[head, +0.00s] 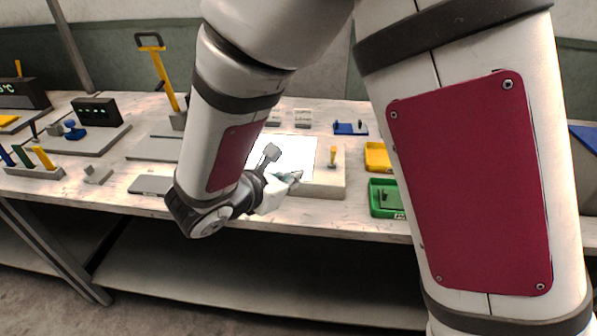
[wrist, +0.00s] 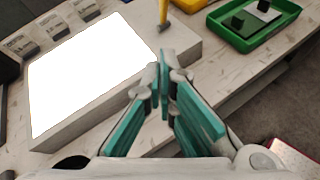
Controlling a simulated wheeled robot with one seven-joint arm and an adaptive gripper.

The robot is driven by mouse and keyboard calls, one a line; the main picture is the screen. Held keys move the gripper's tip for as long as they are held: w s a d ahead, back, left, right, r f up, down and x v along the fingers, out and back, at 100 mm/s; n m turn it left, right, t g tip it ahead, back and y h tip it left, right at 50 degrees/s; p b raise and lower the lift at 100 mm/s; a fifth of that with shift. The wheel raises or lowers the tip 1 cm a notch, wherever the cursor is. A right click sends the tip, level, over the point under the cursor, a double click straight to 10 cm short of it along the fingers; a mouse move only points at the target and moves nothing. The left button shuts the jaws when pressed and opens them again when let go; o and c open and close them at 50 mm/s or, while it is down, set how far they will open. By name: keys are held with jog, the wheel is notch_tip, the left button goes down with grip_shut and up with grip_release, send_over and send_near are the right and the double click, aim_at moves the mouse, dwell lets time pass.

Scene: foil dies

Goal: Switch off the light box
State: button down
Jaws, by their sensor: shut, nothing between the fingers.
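The light box (head: 325,188) is a pale, low box on the table, and its top panel (head: 296,152) glows bright white. It fills the left of the wrist view (wrist: 62,139), its panel (wrist: 90,75) lit there too. A yellow lever (head: 333,155) stands upright on the bare strip right of the panel; its lower part shows at the top of the wrist view (wrist: 163,12). My gripper (head: 296,177), with teal finger pads, is shut and empty at the box's front edge. In the wrist view its tips (wrist: 160,78) appear just short of the lever; I cannot tell how high they are.
A green tray (head: 386,212) with a dark piece and a yellow tray (head: 377,157) stand right of the box. Small grey blocks (head: 303,117) and a blue piece (head: 350,128) lie behind. Left are a tall yellow-handled lever (head: 160,72) and a dark display unit (head: 97,110).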

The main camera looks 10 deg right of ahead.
aim_at(333, 157)
jog(key=x, duration=0.8)
jog(key=shift+d+f, duration=0.1)
jog(key=shift+f, duration=0.05)
jog(key=shift+w+d+r, duration=0.25)
jog(key=shift+w+d, duration=0.1)
jog(key=shift+d, duration=0.15)
jog(key=shift+w+d+r, duration=0.25)
jog(key=shift+w+d, duration=0.1)
jog(key=shift+d, duration=0.1)
jog(key=shift+w+d+r+p, duration=0.15)
jog(key=shift+w+d+p, duration=0.2)
jog(key=shift+w+d, duration=0.2)
